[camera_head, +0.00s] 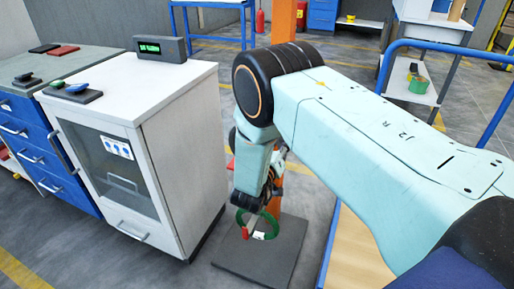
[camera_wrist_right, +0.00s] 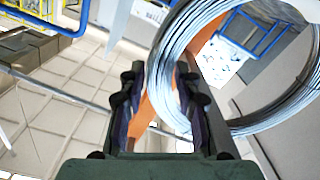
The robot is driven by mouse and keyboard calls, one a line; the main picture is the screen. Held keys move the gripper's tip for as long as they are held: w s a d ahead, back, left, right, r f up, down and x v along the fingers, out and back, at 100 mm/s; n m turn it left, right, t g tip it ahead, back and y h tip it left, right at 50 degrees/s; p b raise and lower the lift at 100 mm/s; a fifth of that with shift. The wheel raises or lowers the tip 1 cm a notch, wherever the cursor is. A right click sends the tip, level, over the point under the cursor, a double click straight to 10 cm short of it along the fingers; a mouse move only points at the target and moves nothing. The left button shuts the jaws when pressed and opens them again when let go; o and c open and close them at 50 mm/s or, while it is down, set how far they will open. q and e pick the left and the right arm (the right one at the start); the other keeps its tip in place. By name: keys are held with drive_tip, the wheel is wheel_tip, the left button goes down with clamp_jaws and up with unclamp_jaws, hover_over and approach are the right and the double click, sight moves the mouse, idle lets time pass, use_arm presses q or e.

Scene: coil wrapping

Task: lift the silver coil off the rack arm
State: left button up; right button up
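The silver coil (camera_wrist_right: 165,85) fills the upper middle and right of the right wrist view, its near wire band large and close. My right gripper (camera_wrist_right: 163,105) has its fingers apart, with part of the coil's band between them. An orange strip, perhaps the rack arm (camera_wrist_right: 150,118), shows between the left-hand finger and the coil. In the head view my right arm reaches down to the right gripper (camera_head: 258,200), beside an orange post (camera_head: 275,200). I cannot make out the silver coil there. My left gripper is out of view.
A green ring (camera_head: 240,218) shows just below the right gripper, above a dark base plate (camera_head: 285,255). A white cabinet (camera_head: 185,130) with a display (camera_head: 160,48) stands close on the left. A blue-railed table (camera_head: 355,265) is at the lower right.

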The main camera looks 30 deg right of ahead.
clamp_jaws()
idle(0.3)
drive_tip(key=shift+r, duration=0.1)
